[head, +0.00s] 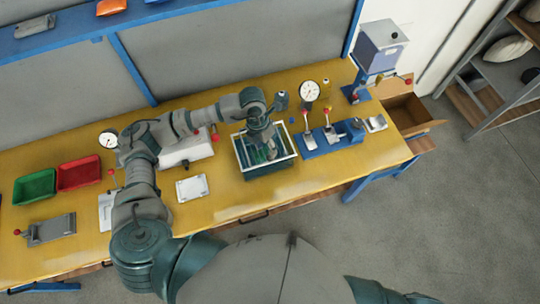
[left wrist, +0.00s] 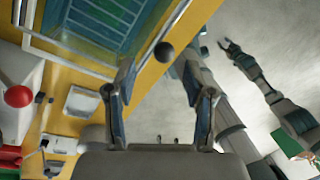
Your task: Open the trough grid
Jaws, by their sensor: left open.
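The trough (head: 240,158) is a box with a pale rim on the yellow bench, and its grid of blue-green slats (left wrist: 100,25) lies across its opening, seemingly flat. In the left wrist view the grid fills the upper left. A dark round knob (left wrist: 164,52) shows by the grid's pale edge bar. My left gripper (head: 270,150) is over the trough in the head view and hides part of the grid. In the left wrist view my left gripper (left wrist: 162,95) has its fingers wide apart, with the knob just beyond them. My right gripper (left wrist: 226,44) is small and far off there.
A blue fixture with levers (head: 325,140) and a dial gauge (head: 309,91) stand right of the trough. A white plate (head: 192,188), a red bin (head: 79,173) and a green bin (head: 35,187) are to its left. A drawer handle (head: 254,217) is under the bench's front edge.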

